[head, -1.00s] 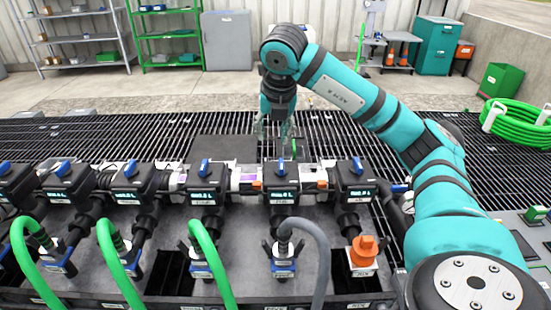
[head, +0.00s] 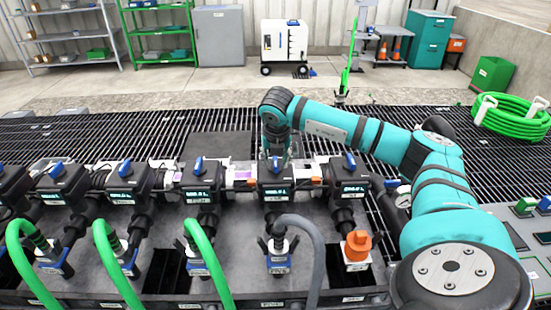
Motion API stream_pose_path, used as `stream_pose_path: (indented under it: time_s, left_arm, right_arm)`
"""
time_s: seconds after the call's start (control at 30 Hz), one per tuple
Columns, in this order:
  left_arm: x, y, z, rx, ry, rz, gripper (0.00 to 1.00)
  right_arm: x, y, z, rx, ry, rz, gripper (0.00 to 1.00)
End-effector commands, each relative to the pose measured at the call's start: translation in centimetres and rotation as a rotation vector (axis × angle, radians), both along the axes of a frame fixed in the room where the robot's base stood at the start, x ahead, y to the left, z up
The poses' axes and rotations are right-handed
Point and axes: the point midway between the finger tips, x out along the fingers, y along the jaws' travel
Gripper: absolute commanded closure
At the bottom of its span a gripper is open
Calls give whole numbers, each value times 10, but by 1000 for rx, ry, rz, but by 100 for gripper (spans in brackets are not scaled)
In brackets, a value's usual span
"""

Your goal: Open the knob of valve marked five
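A row of black valve boxes with blue knobs and small lit displays stands on the manifold. The valve box (head: 275,183) in front of my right gripper has a grey hose below it and a label that looks like "FIVE". Its blue knob (head: 276,163) shows just under the gripper. My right gripper (head: 276,155) points down at this knob from behind and above. Its fingers are small and partly hidden, so I cannot tell whether they touch the knob or how far they are open. My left gripper is not in view.
The valve box to the right (head: 347,181) has an orange cap (head: 358,244) below it. Green hoses (head: 206,262) run from valves to the left. Dark grating lies behind the manifold. A white wheeled cabinet (head: 285,45) stands farther back, and a coiled green hose (head: 512,117) lies at right.

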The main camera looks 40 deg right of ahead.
Motion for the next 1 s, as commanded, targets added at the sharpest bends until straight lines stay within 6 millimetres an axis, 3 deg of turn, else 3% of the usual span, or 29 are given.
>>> stream_pose_path:
  time_s: [0.13, 0.43, 0.73, 1.0]
  left_arm:
    - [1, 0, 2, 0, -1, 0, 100]
    - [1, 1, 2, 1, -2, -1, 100]
    - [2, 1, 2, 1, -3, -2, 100]
    - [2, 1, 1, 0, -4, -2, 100]
  right_arm:
    - [3, -2, -11, 0, 1, 1, 62]
    - [4, -3, -13, 0, 0, 1, 62]
    - [4, -3, -13, 1, 0, 3, 99]
    - [4, -3, -14, 1, 1, 4, 100]
